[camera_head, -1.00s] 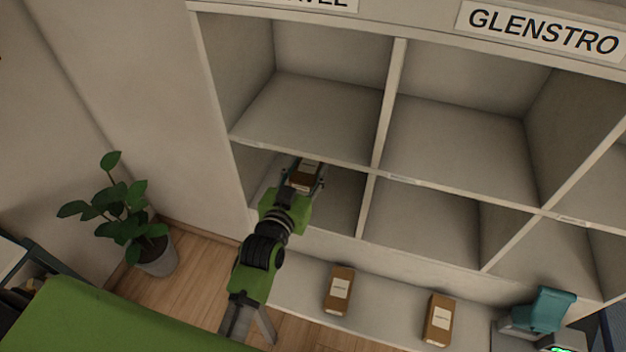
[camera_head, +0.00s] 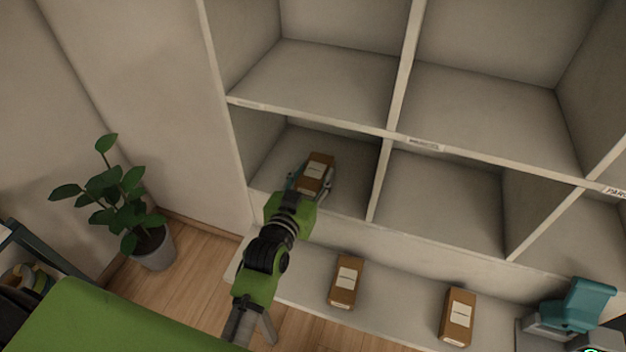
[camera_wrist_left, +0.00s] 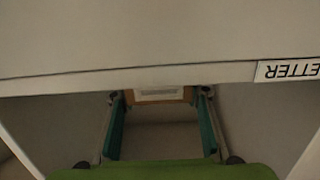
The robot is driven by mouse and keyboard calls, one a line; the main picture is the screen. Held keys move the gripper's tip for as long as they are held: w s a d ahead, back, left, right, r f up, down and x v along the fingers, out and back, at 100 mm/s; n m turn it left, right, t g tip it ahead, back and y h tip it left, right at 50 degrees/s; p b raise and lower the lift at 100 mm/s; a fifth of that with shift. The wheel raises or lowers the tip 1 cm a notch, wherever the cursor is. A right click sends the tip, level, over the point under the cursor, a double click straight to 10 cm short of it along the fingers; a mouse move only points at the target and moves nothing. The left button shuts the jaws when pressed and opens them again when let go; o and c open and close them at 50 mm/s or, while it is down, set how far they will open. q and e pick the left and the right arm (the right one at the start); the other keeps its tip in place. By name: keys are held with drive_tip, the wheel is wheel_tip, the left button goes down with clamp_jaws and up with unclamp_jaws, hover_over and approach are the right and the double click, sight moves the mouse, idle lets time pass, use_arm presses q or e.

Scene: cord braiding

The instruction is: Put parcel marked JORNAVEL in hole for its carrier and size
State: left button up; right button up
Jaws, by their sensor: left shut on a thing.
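My left gripper (camera_head: 312,180) is shut on a brown parcel (camera_head: 317,168) with a pale label, its writing too small to read. The gripper and parcel are in the lower left hole (camera_head: 268,160) of the white shelf unit. In the left wrist view the teal fingers stand on both sides of the parcel (camera_wrist_left: 160,93), partly hidden by the shelf edge above. A label (camera_wrist_left: 290,71) on that edge shows upside down and seems to read LETTER. Whether the parcel touches the hole's floor is unclear. My right gripper is not in view.
Two brown parcels, a left one (camera_head: 346,282) and a right one (camera_head: 458,316), lie on the ledge (camera_head: 400,300) below the holes. A teal and grey device (camera_head: 582,305) stands at the right. A potted plant (camera_head: 118,205) stands at the left. The neighbouring lower hole (camera_head: 440,200) is empty.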

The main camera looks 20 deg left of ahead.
use_arm(q)
drive_tip(key=shift+r, duration=0.1)
drive_tip(key=shift+f, duration=0.2)
drive_tip(key=o, duration=1.1)
drive_tip(key=shift+r, duration=0.1)
